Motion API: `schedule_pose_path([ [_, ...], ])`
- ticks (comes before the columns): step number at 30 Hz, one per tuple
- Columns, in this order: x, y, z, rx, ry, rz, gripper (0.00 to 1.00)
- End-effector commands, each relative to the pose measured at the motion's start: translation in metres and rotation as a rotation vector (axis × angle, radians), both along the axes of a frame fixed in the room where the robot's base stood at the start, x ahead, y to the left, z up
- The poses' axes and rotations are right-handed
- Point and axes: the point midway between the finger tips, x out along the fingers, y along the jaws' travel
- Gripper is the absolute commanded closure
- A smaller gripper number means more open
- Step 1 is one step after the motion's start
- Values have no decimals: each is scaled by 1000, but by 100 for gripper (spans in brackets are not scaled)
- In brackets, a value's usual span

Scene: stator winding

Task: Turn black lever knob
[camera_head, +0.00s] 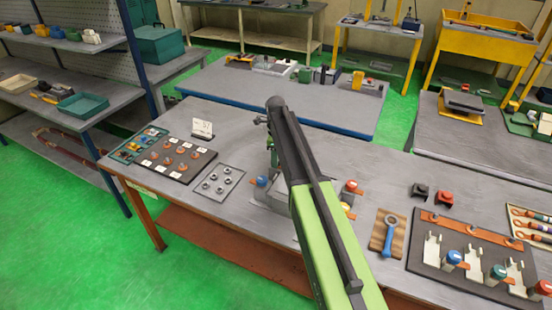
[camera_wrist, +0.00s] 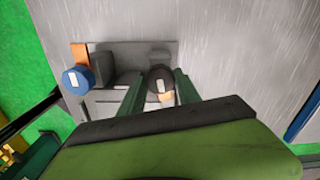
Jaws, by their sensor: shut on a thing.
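The black lever knob (camera_wrist: 158,76) shows in the wrist view as a round dark cap with a pale mark on top. My gripper (camera_wrist: 158,92) has its two green fingers on either side of the knob and is shut on it. The lever below the knob is mostly hidden by the knob and my gripper. In the head view my green and black arm reaches over the workbench and hides the knob.
A blue knob (camera_wrist: 77,80) on an orange lever stands left of the black one; it also shows in the head view (camera_head: 261,182). A red knob (camera_head: 351,186) stands right of my arm. A blue wrench (camera_head: 389,236) lies on a wooden board. Bare bench lies behind.

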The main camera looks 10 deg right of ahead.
Motion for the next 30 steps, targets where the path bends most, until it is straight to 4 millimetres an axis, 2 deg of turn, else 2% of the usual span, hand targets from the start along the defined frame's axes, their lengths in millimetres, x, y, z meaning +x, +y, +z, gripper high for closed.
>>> schedule_pose_path([
  [30, -2, 1, -1, 2, 4, 964, 100],
])
